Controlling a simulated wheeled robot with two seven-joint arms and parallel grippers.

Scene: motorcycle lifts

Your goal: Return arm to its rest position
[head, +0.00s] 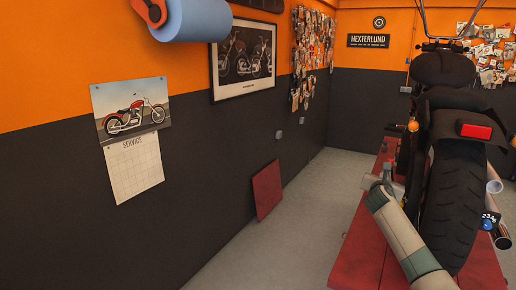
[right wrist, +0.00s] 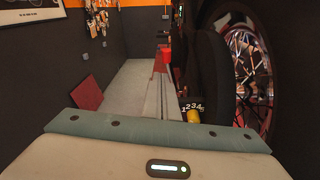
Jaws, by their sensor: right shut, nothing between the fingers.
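My right arm comes in from the lower right of the head view, pale with a green-grey band. It reaches forward over the red lift (head: 357,262), just left of the motorcycle's rear tyre (head: 455,205). My right gripper (head: 381,181) is at its far end, small and grey, shut with nothing in it. It looks close beside the motorcycle; I cannot tell whether it touches. In the right wrist view, a pale part of mine with a green-grey band fills the bottom, and the fingertips cannot be made out. My left gripper is not in view.
The motorcycle (head: 446,68) stands on the lift at right, exhaust pipes (head: 496,187) beyond its tyre. A dark red panel (head: 268,190) leans against the left wall; it also shows in the right wrist view (right wrist: 87,92). The grey floor (head: 300,225) between wall and lift is clear.

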